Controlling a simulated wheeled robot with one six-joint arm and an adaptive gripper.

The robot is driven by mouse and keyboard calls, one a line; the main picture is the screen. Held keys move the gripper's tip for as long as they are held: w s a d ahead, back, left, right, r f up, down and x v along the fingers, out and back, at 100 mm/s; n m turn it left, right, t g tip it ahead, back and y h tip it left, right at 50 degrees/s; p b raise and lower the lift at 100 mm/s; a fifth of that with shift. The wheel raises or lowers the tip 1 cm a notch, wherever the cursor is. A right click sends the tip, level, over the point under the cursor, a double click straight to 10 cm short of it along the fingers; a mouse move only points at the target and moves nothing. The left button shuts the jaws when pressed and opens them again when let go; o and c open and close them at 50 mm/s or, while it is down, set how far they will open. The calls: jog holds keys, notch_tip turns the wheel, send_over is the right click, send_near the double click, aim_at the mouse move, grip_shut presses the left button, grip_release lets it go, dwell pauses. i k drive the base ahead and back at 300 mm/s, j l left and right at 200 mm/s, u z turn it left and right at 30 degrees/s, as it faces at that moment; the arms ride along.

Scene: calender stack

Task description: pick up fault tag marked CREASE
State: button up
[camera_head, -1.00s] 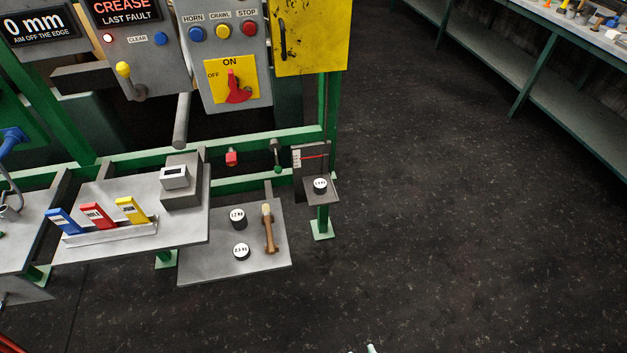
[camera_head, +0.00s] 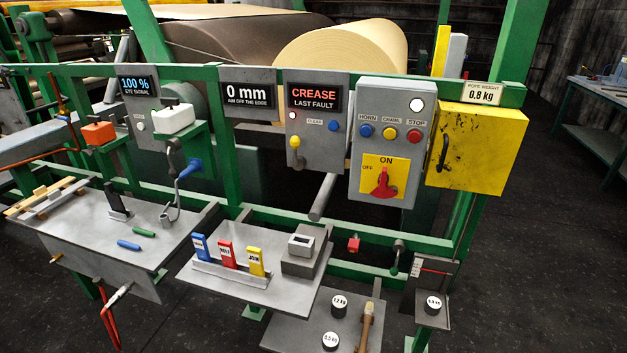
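Three upright tags stand in a grey holder (camera_head: 230,276) on a metal shelf: a blue tag (camera_head: 200,247), a red tag (camera_head: 227,254) and a yellow tag (camera_head: 256,262). Each has a small white label. The yellow label seems to read JOIN; the blue and red labels are too small to read surely, so I cannot tell which is marked CREASE. A screen above (camera_head: 314,97) reads CREASE, LAST FAULT. My gripper is not in view.
A grey box with a small display (camera_head: 303,250) stands right of the tags on the shelf (camera_head: 235,292). A lower shelf (camera_head: 290,333) holds weights and a wooden-handled tool. A grey bar (camera_head: 322,198) juts out above. Dark floor (camera_head: 540,260) is clear at the right.

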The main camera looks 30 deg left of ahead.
aim_at(199, 242)
jog(key=u, duration=1.45)
jog(key=k+z, duration=0.15)
jog(key=z, duration=0.3)
jog(key=k+z, duration=0.2)
jog(key=z, duration=0.25)
